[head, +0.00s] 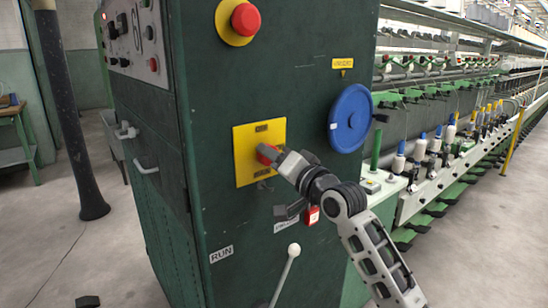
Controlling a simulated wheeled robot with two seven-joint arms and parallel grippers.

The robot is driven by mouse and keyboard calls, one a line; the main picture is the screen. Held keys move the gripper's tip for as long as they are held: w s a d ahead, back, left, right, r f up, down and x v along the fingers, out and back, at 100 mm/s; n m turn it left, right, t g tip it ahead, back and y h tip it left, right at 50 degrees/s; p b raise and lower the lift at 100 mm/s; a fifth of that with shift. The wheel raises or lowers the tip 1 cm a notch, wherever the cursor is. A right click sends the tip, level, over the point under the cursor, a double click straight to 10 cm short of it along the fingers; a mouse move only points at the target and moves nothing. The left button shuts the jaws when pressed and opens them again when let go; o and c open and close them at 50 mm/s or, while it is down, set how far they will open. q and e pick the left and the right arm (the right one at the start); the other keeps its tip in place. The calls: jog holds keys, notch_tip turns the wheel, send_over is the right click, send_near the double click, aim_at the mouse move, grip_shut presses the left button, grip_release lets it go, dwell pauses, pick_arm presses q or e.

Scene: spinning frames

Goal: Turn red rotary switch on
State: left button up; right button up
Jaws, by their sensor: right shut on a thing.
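The red rotary switch (265,154) sits on a yellow plate (244,166) on the front of the green cabinet. Its red part shows just left of my right gripper's fingertips. My right gripper (275,156) reaches in from the lower right and is shut on the red switch. The gripper covers part of the switch, so its exact angle is hard to tell. My left gripper is not in view, though a small dark piece (88,301) shows at the bottom left edge.
A red push button (245,19) on a yellow base is above the switch. A blue handwheel (350,118) is to the right. A white-knobbed lever (287,268) and a red padlock (311,216) are below. The spinning frame (470,130) runs along the right. A dark pole (75,130) stands left.

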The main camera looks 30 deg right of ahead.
pick_arm(q)
jog(key=shift+s, duration=0.1)
pick_arm(e)
jog(key=o, duration=1)
jog(key=shift+c, duration=0.2)
pick_arm(q)
jog(key=b, duration=0.1)
jog(key=f+b, duration=0.1)
jog(key=b, duration=0.1)
jog(key=shift+d+f+b, duration=0.2)
jog(key=shift+d+b, duration=0.1)
jog(key=shift+d, duration=0.05)
pick_arm(e)
jog(key=s+d+f, duration=0.1)
jog(key=s, duration=1.5)
jog(key=shift+d+f, duration=0.15)
jog(key=shift+f, duration=0.05)
pick_arm(q)
jog(key=shift+f, duration=0.1)
pick_arm(e)
jog(key=shift+w+f, duration=0.1)
